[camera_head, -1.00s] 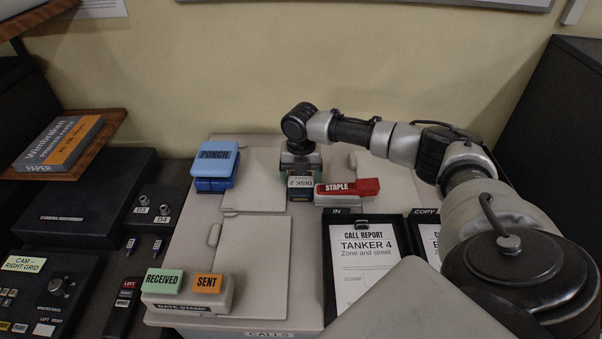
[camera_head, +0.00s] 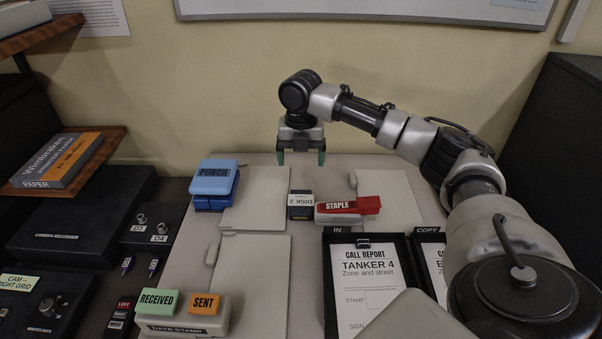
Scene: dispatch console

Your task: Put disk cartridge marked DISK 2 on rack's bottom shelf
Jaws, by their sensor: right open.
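The disk cartridge marked DISK 2 (camera_head: 300,205) is on the grey desk top, just left of the red stapler. Its white label faces up and the lettering runs along its length. My right gripper (camera_head: 301,160) is open and empty above and behind the cartridge, fingers pointing down, apart from it. At the left is what looks like the rack, with wooden shelves; its lower visible shelf (camera_head: 104,157) holds a box marked PAPER (camera_head: 60,160). I cannot tell whether this is the bottom shelf. My left gripper is not in view.
The stapler (camera_head: 347,206) stands close to the cartridge's right side. A blue punch (camera_head: 214,184) stands to the left. A date stamp (camera_head: 180,318) and document trays (camera_head: 328,290) are nearer. A black camera recorder (camera_head: 75,225) lies below the lower visible shelf.

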